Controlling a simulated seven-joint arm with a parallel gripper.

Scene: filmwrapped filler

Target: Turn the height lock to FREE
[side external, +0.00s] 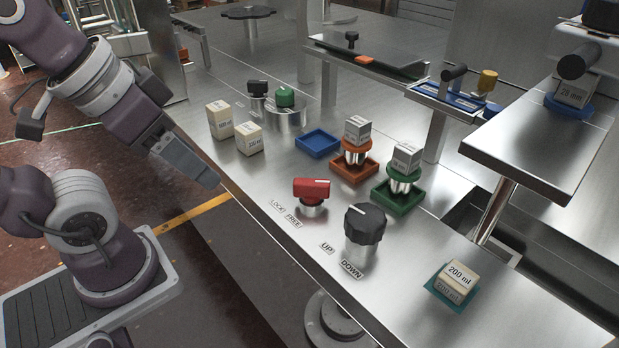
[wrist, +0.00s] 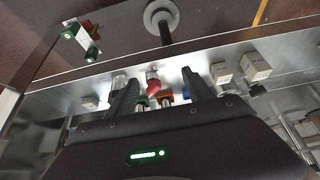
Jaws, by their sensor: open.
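The height lock is a red knob (side external: 311,189) on a short metal stem at the front of the steel bench. Small LOCK (side external: 278,206) and FREE (side external: 293,221) labels lie on the bench at its front left. I cannot tell clearly which label the knob points to. My gripper (side external: 212,178) is off the bench's front edge, left of the red knob and apart from it. In the wrist view my gripper (wrist: 157,78) is open and empty, with the red knob (wrist: 153,86) showing beyond, between the two fingers.
A larger black knob (side external: 365,224) with UP and DOWN labels stands right of the red knob. Behind are orange (side external: 354,171) and green (side external: 398,196) trays holding weights, and an empty blue tray (side external: 318,143). Cream blocks (side external: 249,139) stand at left.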

